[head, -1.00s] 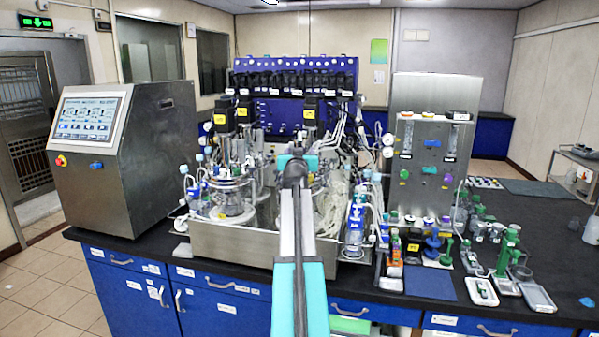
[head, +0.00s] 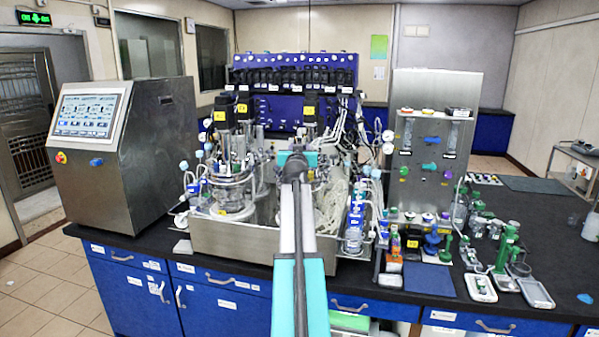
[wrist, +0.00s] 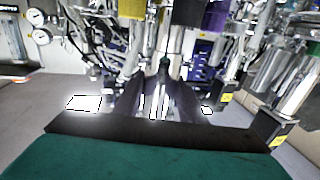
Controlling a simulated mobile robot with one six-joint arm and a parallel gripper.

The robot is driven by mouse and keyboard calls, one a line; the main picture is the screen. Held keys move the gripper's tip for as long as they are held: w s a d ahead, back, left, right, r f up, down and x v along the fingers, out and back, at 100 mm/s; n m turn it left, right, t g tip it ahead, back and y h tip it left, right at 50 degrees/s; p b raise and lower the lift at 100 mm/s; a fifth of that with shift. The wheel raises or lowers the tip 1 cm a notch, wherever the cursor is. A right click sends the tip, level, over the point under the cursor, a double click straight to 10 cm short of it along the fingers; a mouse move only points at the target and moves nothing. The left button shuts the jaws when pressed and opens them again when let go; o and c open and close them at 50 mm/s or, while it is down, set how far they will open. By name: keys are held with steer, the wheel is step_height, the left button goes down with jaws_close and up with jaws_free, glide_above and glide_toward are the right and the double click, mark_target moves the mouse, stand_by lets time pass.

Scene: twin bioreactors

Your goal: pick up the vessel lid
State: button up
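Two glass bioreactor vessels stand in a steel tray (head: 235,241) in the head view. The left vessel (head: 233,206) shows a metal lid (head: 231,180) crowded with ports, tubes and fittings. The right vessel and its lid are mostly hidden behind my arm. My arm reaches forward over the tray's front edge, and its end covers my gripper in the head view. In the wrist view my gripper (wrist: 164,72) points at metal fittings and tubing. Its dark fingers run close together, and their gap is unclear. I see no lid clearly held.
A steel console with a screen (head: 88,115) stands left. A steel panel with knobs (head: 437,145) stands right, with small bottles and green fittings in front of it. Black motors and a blue rack (head: 290,75) rise behind the vessels. Bench room is free at far right.

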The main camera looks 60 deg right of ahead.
mark_target(300, 139)
jaws_close()
steer(key=shift+r, duration=0.25)
steer(key=shift+r, duration=0.15)
steer(key=shift+w+d+r+b, duration=0.1)
steer(key=shift+r+b, duration=0.2)
steer(key=shift+r, duration=0.05)
steer(key=shift+r+b, duration=0.55)
steer(key=shift+r, duration=0.75)
steer(key=s+a+r+b, duration=0.1)
steer(key=s+a+b, duration=0.3)
steer(key=s+a, duration=0.6)
steer(key=shift+s+a+r, duration=0.2)
steer(key=shift+s+a, duration=0.2)
steer(key=shift+s, duration=0.6)
